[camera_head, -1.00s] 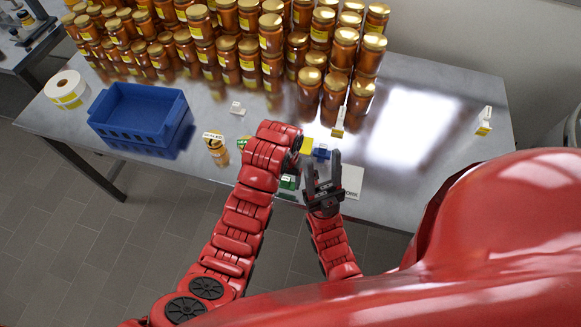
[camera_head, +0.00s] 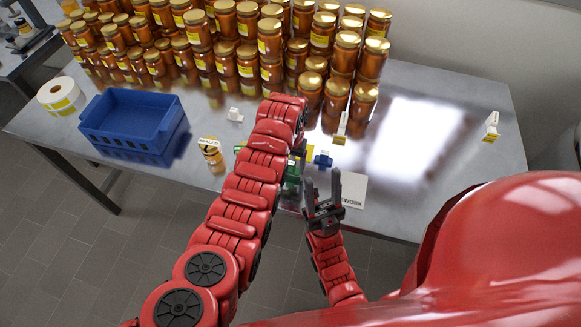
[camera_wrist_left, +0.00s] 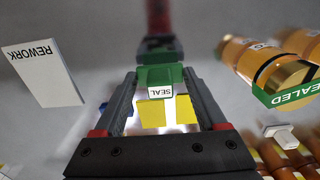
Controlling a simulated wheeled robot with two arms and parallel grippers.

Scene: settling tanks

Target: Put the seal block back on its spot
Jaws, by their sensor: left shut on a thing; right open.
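The green seal block (camera_wrist_left: 155,78), marked SEAL, is between the fingertips of my left gripper (camera_wrist_left: 160,85) in the left wrist view. The gripper is shut on it. A yellow piece (camera_wrist_left: 168,115) shows beyond it. In the head view my left arm hides most of that gripper, and green (camera_head: 293,173) shows beside the wrist. My right gripper (camera_head: 323,182) is open and empty, just right of the left wrist. I cannot make out the block's spot.
A blue piece (camera_head: 323,159) lies just beyond the right gripper. A REWORK card (camera_head: 351,190) lies to its right. A blue crate (camera_head: 130,120) and label roll (camera_head: 60,97) are farther left. Many jars fill the back.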

